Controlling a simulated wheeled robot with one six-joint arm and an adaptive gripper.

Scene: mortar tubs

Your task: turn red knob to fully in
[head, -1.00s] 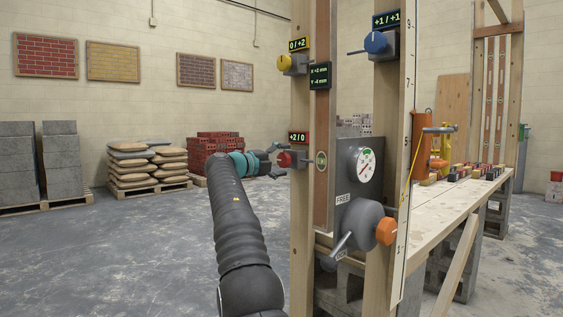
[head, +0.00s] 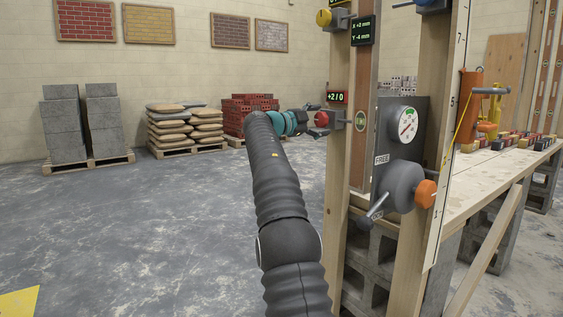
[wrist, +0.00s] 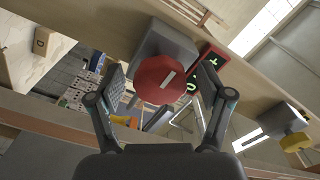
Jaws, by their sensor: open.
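The red knob (head: 323,119) sits on a grey block on the left wooden post, just under a small display reading +2/0 (head: 337,97). In the wrist view the red knob (wrist: 161,79) faces me, with a pale slot line slanting across it. My gripper (wrist: 160,92) is open, with one finger on each side of the knob. Whether the fingers touch it I cannot tell. In the head view my gripper (head: 313,122) reaches the knob from the left, and its fingers partly hide there.
A yellow knob (head: 323,18) is higher on the same post. A grey box with a gauge (head: 407,124), a lever marked FREE and an orange knob (head: 426,193) stand to the right. A wooden bench (head: 490,165) lies behind.

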